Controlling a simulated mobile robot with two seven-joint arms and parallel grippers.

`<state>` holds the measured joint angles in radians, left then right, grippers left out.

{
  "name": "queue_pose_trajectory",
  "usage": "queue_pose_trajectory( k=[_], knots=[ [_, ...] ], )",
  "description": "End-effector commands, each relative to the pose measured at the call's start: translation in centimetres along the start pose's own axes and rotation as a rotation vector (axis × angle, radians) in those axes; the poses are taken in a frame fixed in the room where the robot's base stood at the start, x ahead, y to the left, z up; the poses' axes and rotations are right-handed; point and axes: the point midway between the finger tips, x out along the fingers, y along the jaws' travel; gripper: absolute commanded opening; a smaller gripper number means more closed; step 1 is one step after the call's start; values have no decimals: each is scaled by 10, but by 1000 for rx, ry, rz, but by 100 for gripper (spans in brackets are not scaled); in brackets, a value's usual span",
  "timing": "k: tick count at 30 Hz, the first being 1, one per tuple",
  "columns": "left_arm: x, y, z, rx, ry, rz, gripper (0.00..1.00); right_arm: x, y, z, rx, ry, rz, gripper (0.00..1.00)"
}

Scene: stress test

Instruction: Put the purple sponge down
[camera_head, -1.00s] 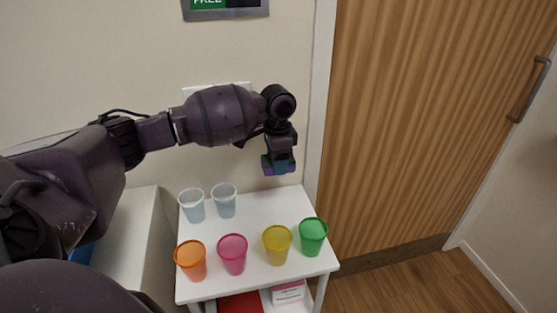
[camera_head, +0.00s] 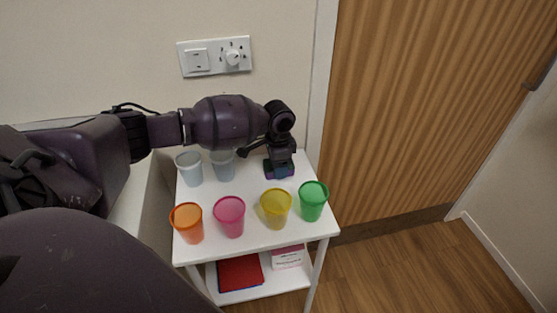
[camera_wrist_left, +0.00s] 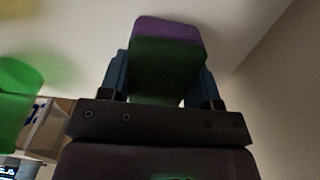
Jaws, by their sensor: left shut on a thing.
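The purple sponge (camera_wrist_left: 168,28) has a purple layer and a dark green layer in the left wrist view. My left gripper (camera_wrist_left: 163,75) is shut on it, with a finger on each side. In the head view, my left gripper (camera_head: 279,170) points down over the back right of the white table top (camera_head: 255,239), behind the yellow and green cups. Only a little of the sponge shows there, below the fingers. I cannot tell whether it touches the table top. My right gripper is not in view.
Orange (camera_head: 187,224), pink (camera_head: 229,217), yellow (camera_head: 276,209) and green (camera_head: 313,201) cups stand along the front. Two clear cups (camera_head: 189,169) stand at the back left. A lower shelf holds a red book (camera_head: 240,272) and a pink-and-white box (camera_head: 288,257). The wall is close behind.

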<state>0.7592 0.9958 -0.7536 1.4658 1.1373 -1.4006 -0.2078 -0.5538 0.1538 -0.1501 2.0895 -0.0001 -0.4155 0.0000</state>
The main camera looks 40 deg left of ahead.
Motion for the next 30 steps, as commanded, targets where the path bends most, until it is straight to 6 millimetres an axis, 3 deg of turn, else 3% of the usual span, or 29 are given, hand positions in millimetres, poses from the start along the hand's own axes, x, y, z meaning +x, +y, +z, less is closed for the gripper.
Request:
queue_pose_trajectory(
  k=[7,8,13,26,30],
  knots=[
    [0,0,0,0,-1,0,38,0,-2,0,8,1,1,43],
    [1,0,0,0,-1,0,59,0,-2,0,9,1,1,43],
    [0,0,0,0,-1,0,83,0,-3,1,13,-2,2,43],
    [8,0,1,1,-5,3,83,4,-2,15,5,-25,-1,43],
    [-23,0,0,1,4,-3,83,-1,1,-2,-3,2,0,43]
  ],
)
